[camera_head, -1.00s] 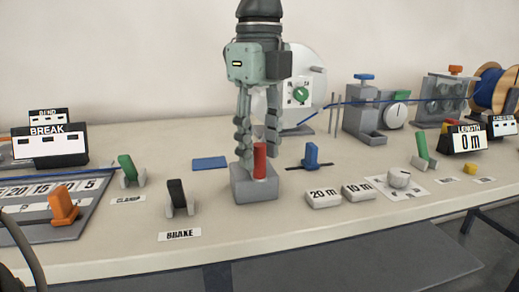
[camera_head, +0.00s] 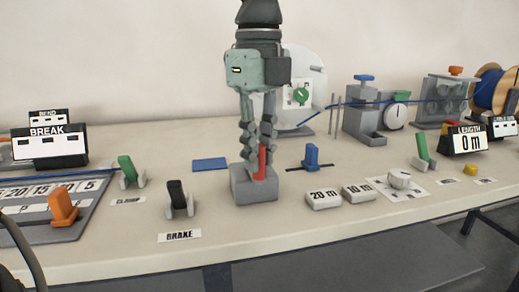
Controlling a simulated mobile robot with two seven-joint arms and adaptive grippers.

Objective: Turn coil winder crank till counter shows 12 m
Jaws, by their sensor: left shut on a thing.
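My left gripper (camera_head: 257,165) points straight down and is shut on a red upright handle (camera_head: 262,162) on a grey block (camera_head: 255,190) near the middle of the bench. The fingers cover part of the handle. The white disc (camera_head: 312,75) of what looks like the coil winder stands behind the gripper, with a green knob (camera_head: 301,96) on its front panel. The gripper hides part of it, and I cannot make out a crank for certain. The length counter (camera_head: 467,140) at the right reads 0 m. My right gripper is not in view.
Buttons marked 20 m (camera_head: 323,199) and 10 m (camera_head: 358,195) and a white dial (camera_head: 399,180) lie right of the block. A blue lever (camera_head: 311,155) stands close by. Brake (camera_head: 178,194) and clamp (camera_head: 128,168) levers stand left. Blue wire runs from the spool (camera_head: 489,90).

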